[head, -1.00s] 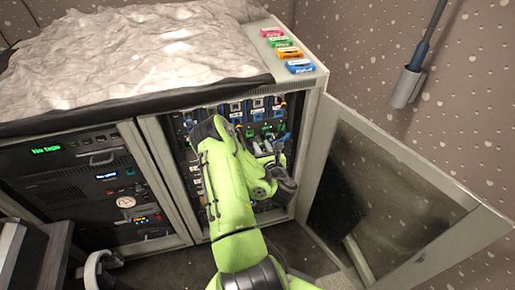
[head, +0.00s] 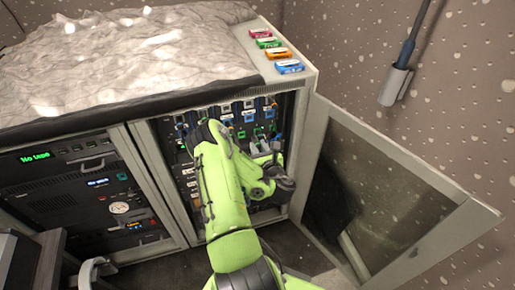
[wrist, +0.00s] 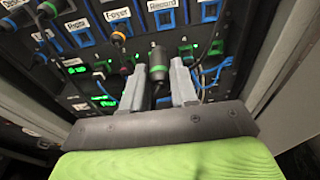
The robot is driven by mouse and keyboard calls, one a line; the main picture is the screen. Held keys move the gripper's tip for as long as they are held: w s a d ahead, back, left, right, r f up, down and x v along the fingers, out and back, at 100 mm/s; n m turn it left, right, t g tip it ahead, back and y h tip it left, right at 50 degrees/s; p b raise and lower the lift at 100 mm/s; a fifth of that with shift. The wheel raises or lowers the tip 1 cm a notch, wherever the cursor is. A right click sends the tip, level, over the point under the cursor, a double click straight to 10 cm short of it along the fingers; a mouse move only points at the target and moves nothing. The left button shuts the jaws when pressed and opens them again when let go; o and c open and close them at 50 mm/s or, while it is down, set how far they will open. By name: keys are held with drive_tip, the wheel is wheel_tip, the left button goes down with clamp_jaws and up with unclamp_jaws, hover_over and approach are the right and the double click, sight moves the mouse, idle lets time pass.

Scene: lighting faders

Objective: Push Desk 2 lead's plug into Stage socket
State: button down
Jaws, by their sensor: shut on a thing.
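In the wrist view, my gripper (wrist: 158,82) is shut on a dark cylindrical plug (wrist: 157,64), which stands between its two grey fingers in front of the socket panel. I cannot read a name on this plug, nor tell whether its tip is in a socket. The blue-framed sockets (wrist: 163,18) carry white labels; "Foyer" and "Record" are legible. I cannot make out a Stage label. In the head view, my green arm reaches into the open rack bay, and my gripper is small and partly hidden there against the patch panel (head: 232,119).
Other plugs with orange (wrist: 118,38) and green (wrist: 48,10) rings sit left of the held one. A blue cable (wrist: 213,75) loops at the right. The open glass door (head: 380,200) stands right of the bay. Coloured tags (head: 275,54) lie on the cabinet top.

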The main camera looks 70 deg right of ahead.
drive_tip(key=shift+s+d+p, duration=0.35)
drive_tip(key=shift+s+d, duration=1.15)
drive_tip(key=shift+s, duration=0.2)
drive_tip(key=shift+s+d, duration=1.65)
drive_tip(key=shift+s, duration=0.25)
drive_tip(key=shift+s+d, duration=0.15)
drive_tip(key=shift+r+x, duration=0.15)
drive_tip(key=shift+x, duration=0.6)
drive_tip(key=shift+r+x, duration=0.1)
drive_tip(key=shift+x, duration=0.6)
drive_tip(key=shift+d, duration=0.15)
